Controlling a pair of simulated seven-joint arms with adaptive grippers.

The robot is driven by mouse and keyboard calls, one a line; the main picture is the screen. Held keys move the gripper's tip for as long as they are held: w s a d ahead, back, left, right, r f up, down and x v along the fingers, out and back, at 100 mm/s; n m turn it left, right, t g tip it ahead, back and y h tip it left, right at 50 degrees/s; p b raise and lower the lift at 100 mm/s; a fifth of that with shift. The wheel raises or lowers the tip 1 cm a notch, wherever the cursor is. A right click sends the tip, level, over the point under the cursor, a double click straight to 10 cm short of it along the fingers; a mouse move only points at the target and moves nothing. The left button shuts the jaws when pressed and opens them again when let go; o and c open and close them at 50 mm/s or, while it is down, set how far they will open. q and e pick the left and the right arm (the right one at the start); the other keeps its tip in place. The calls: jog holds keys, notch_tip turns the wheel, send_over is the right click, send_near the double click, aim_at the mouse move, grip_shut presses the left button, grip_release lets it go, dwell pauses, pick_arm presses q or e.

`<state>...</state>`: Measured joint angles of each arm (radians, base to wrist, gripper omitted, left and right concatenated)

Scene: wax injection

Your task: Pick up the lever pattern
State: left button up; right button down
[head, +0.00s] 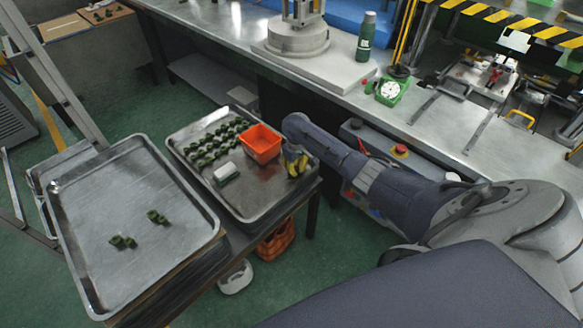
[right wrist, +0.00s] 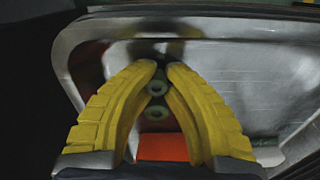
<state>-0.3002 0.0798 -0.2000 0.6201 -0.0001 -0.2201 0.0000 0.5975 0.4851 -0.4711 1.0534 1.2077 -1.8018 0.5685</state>
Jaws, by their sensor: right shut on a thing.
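My right gripper (head: 295,165) has yellow fingers and is over the right end of the right-hand metal tray (head: 241,207), beside the orange bin. In the right wrist view its fingertips (right wrist: 162,68) are closed on a dark green lever pattern (right wrist: 157,88) with round holes, which sits between the fingers. In the head view the held piece is hidden by the gripper. Several more green patterns (head: 211,147) lie in rows on the same tray. Two green groups of pieces, one near (head: 122,241) and one farther right (head: 157,216), lie on the left tray. My left gripper is out of view.
The orange bin (head: 260,144) and a small white-and-green block (head: 226,173) stand on the right-hand tray. The left tray (head: 178,249) is mostly bare.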

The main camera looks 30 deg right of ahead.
aim_at(296, 169)
jog(key=shift+r, duration=0.15)
notch_tip(296, 169, up, 20)
dwell(0.7)
jog(key=shift+f, duration=0.2)
dwell(0.5)
